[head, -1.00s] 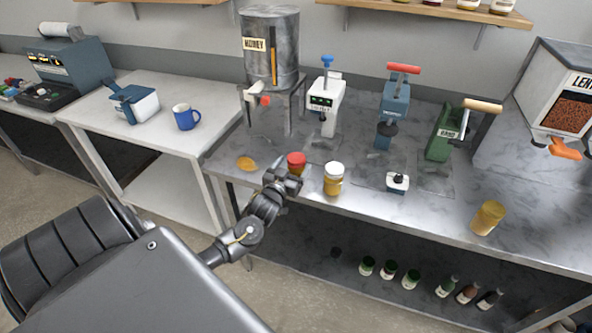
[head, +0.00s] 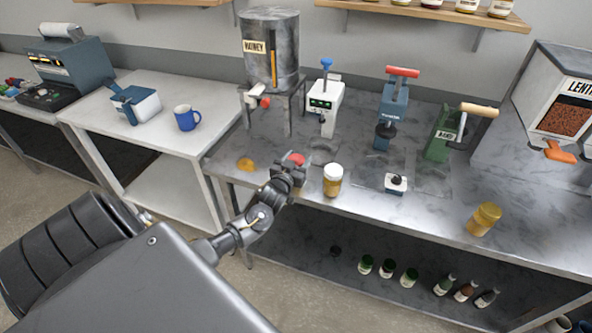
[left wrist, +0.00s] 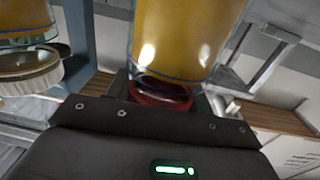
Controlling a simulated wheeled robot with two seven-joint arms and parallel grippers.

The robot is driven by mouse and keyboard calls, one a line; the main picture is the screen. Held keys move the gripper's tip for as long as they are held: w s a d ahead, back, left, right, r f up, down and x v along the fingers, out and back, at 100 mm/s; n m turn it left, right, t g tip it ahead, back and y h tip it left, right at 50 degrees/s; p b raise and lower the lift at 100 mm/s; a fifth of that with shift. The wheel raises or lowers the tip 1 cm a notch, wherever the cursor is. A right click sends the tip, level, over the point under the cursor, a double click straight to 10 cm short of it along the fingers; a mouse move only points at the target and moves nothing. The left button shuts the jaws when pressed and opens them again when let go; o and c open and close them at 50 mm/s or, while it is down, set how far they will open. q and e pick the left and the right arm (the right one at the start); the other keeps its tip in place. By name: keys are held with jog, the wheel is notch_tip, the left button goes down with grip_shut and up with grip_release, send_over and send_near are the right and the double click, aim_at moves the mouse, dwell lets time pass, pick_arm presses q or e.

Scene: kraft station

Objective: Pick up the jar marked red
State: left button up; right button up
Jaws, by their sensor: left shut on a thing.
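The jar with the red lid (head: 296,159) is mostly hidden behind my left gripper (head: 290,172) in the head view; only its red top shows. In the left wrist view the jar (left wrist: 185,40) fills the upper middle, with amber contents and its red lid (left wrist: 160,92) between the jaws. My left gripper is shut on this jar at the lid. I cannot tell whether the jar still touches the counter. A white-lidded amber jar (head: 333,181) stands just to the right, and it also shows at the left of the left wrist view (left wrist: 28,75). My right gripper is not in view.
Behind stand a honey tank (head: 271,50), a white press (head: 325,108), a blue press (head: 391,110) and a green press (head: 445,135).

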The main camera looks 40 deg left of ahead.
pick_arm(q)
jog(key=shift+c, duration=0.5)
jog(key=shift+r, duration=0.1)
jog(key=shift+r+b, duration=0.45)
jog(key=shift+r, duration=0.05)
jog(key=s+r, duration=0.1)
jog(key=r, duration=0.1)
jog(key=s+r+b, duration=0.1)
jog(key=r, duration=0.1)
jog(key=s+a+r+b, duration=0.1)
jog(key=s+r, duration=0.1)
jog(key=shift+r, duration=0.3)
jog(key=s+a+r+b, duration=0.2)
jog(key=s+r, duration=0.3)
jog(key=s, duration=0.4)
jog(key=shift+s+r, duration=0.15)
jog(key=shift+s, duration=0.2)
